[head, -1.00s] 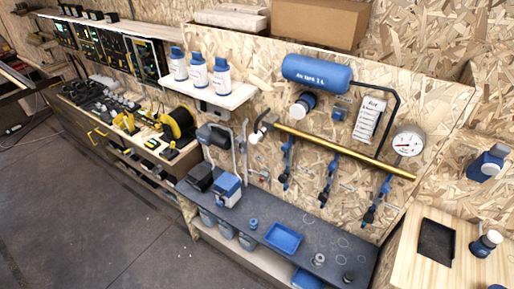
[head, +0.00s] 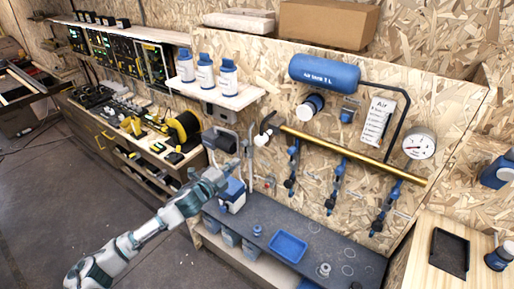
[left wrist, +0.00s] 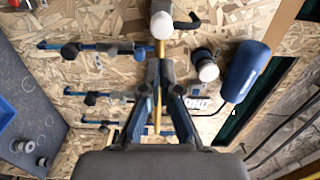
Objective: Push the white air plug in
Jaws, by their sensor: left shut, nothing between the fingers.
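The white air plug (head: 261,140) sits at the left end of the brass pipe (head: 350,155) on the chipboard wall. In the left wrist view the white plug (left wrist: 162,24) shows at the top middle, at the end of the brass pipe. My left gripper (head: 232,168) is shut and empty, below and left of the plug in the head view, in front of the blue-and-white box. In the left wrist view its fingers (left wrist: 157,68) point toward the plug, apart from it as far as I can see. My right gripper is out of view.
A blue air tank (head: 325,72) and a round gauge (head: 419,145) are on the wall. Several blue valves hang below the pipe. A shelf with white bottles (head: 205,76) juts out above left. The grey bench holds a blue tray (head: 288,247).

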